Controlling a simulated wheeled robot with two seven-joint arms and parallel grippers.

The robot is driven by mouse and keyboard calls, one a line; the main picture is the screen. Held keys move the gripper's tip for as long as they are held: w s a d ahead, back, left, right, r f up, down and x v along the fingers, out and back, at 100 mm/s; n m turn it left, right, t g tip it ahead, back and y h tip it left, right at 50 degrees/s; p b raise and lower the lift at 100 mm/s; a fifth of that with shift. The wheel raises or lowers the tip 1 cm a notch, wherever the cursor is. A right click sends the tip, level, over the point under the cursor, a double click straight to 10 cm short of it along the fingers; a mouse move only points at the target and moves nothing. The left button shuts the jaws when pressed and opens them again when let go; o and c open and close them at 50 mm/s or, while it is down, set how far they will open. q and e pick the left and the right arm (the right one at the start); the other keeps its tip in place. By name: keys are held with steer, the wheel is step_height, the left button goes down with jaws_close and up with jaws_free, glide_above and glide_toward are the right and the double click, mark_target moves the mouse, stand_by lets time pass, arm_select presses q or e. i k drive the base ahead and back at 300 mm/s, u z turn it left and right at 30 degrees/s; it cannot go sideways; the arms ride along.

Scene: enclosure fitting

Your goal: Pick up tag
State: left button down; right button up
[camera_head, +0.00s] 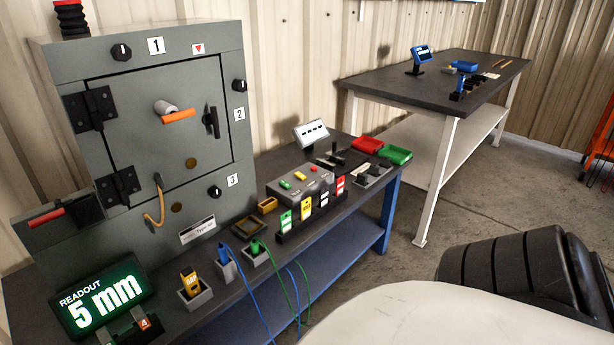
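Several upright tags stand in a row in a black rack (312,222) on the workbench, in front of a grey button box. They are a green tag (286,221), a yellow tag (306,208), a white-and-black tag (323,199) and a red tag (340,187). The lettering on them is too small to read surely. Which one the task means cannot be told. Neither of my grippers is in view.
A green readout (100,300) shows 5 mm. A yellow gauge (190,282), blue plug (225,254) and green plug (256,247) sit in holders along the front. Red (367,145) and green (396,155) trays lie farther right.

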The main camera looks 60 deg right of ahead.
mark_target(285, 223)
steer(key=z, duration=0.55)
steer(key=k, duration=1.3)
steer(key=z, duration=1.2)
steer(key=i, duration=1.5)
steer(key=u, duration=0.35)
